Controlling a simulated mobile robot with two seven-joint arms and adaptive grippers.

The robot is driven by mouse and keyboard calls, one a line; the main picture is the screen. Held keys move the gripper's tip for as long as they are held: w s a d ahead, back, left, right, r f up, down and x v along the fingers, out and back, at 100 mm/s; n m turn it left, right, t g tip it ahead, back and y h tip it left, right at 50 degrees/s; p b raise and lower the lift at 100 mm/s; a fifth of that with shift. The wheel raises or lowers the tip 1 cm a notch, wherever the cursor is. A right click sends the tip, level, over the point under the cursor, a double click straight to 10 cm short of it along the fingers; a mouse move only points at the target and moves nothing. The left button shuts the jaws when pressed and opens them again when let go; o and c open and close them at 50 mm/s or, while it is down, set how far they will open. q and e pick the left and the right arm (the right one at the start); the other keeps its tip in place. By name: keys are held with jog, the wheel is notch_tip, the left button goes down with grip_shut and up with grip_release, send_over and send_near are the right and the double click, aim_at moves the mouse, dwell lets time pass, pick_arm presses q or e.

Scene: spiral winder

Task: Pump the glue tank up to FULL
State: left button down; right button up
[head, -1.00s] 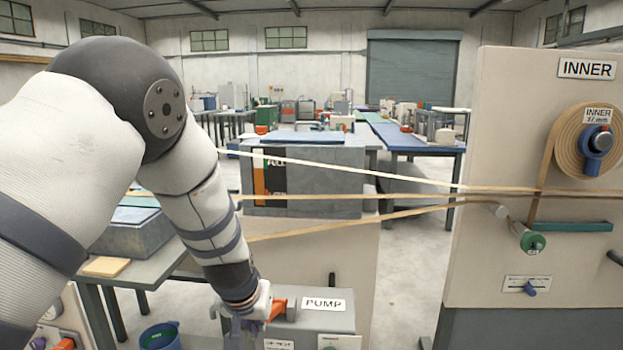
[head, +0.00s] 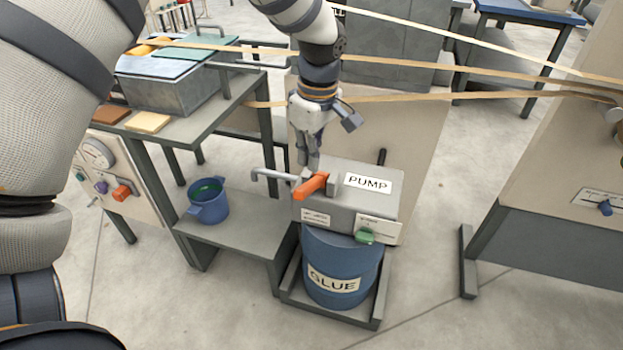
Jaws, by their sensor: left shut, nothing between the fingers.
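The glue tank (head: 342,262) is a blue drum marked GLUE, standing in a grey tray on the floor. A grey pump box (head: 341,213) marked PUMP sits on top of it. An orange handle (head: 311,186) sticks out at the box's upper left, and a green knob (head: 366,236) is on its front. My left gripper (head: 309,168) points down just above and behind the orange handle, shut with nothing in it. I cannot tell whether the fingertips touch the handle. No FULL mark is readable. My right gripper is not in view.
A blue bucket (head: 208,201) stands on the low shelf left of the tank. A grey spout (head: 270,175) reaches from the pump toward that side. Paper strips (head: 420,68) run across above. A panel with knobs (head: 118,178) is at left.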

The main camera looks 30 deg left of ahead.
pick_arm(q)
jog(key=shift+s, duration=0.25)
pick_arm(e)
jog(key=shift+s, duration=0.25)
